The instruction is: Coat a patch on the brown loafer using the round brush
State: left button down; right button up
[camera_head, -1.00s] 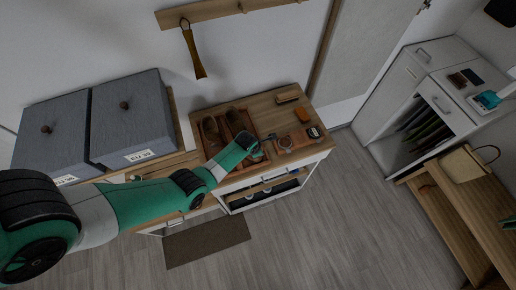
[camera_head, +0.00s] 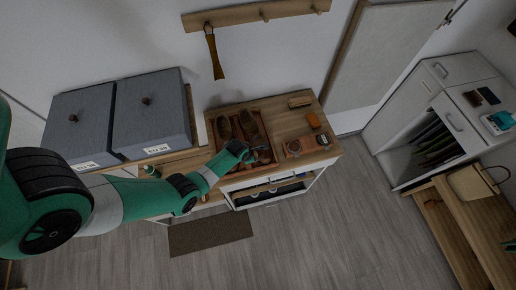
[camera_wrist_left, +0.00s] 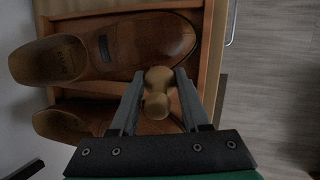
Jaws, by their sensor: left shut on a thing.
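Two brown leather loafers lie side by side in a wooden tray (camera_head: 211,135) on the bench. In the head view they are a left loafer (camera_head: 223,128) and a right loafer (camera_head: 248,123). The wrist view shows the nearer-to-top loafer (camera_wrist_left: 150,45) and, below it, the other loafer (camera_wrist_left: 62,122), partly covered by my gripper. My left gripper (camera_head: 250,155) is over the front part of the tray. It is shut on the rounded wooden handle of the round brush (camera_wrist_left: 157,88). The bristles are hidden, and I cannot tell whether they touch a loafer.
A round tin (camera_head: 293,148) stands right of the tray, with a small dark item (camera_head: 322,140) beside it. An orange block (camera_head: 313,120) and a brush (camera_head: 300,102) lie behind. Grey boxes (camera_head: 150,112) stand left. A shoehorn (camera_head: 215,55) hangs above.

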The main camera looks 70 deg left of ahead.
aim_at(262, 152)
pick_arm(q)
jog(key=shift+a, duration=0.2)
jog(key=shift+w+a+b, duration=0.1)
jog(key=shift+a+b, duration=0.2)
jog(key=shift+w+d+f+b, duration=0.1)
jog(key=shift+w+f+b, duration=0.1)
jog(key=shift+w+b, duration=0.45)
jog(key=shift+w+d+b, duration=0.15)
jog(key=shift+w+b, duration=0.35)
jog(key=shift+w, duration=0.4)
jog(key=shift+w, duration=0.1)
